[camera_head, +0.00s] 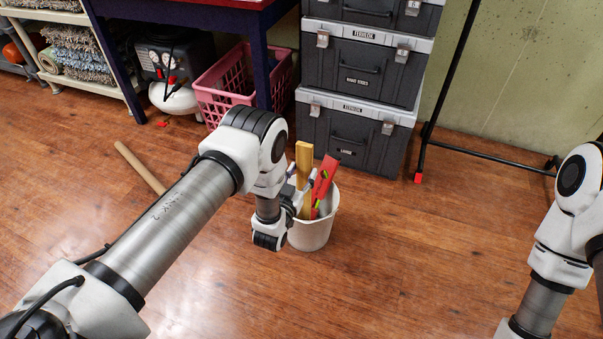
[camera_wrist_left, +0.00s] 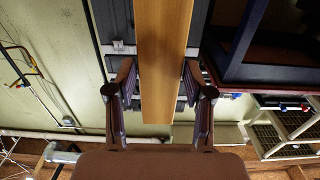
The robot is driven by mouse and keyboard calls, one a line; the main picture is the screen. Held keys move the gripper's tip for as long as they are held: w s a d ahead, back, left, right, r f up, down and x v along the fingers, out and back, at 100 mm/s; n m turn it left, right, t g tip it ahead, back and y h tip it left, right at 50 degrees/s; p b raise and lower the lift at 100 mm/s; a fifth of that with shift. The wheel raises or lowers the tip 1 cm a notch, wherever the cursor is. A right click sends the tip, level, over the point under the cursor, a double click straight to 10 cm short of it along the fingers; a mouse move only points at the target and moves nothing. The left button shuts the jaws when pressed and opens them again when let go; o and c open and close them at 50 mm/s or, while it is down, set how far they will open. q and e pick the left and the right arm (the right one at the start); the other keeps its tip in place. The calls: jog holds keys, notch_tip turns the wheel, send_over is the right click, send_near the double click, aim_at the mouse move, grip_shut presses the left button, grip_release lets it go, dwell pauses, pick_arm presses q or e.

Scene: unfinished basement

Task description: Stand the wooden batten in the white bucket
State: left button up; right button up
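The yellowish wooden batten (camera_head: 304,158) is roughly upright, its lower part within the mouth of the white bucket (camera_head: 312,236). Whether its lower end touches the bucket's floor is hidden. My left gripper (camera_head: 298,198) is at the batten, above the bucket's left rim and partly hidden by its wrist. In the left wrist view, the batten (camera_wrist_left: 165,55) runs between the two fingers of the left gripper (camera_wrist_left: 161,85), whose pads appear to meet its two sides. My right arm is at the right edge; its gripper is out of view.
A red tool (camera_head: 325,180) leans in the bucket beside the batten. A brown wooden rod (camera_head: 140,167) lies on the floor at left. Stacked toolboxes (camera_head: 352,135) and a pink basket (camera_head: 222,88) stand behind. Floor right of the bucket is clear, up to a black stand (camera_head: 440,90).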

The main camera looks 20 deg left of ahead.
pick_arm(q)
jog(key=shift+o, duration=0.9)
jog(key=s, duration=0.7)
jog(key=shift+s, duration=0.3)
jog(key=shift+a, duration=0.1)
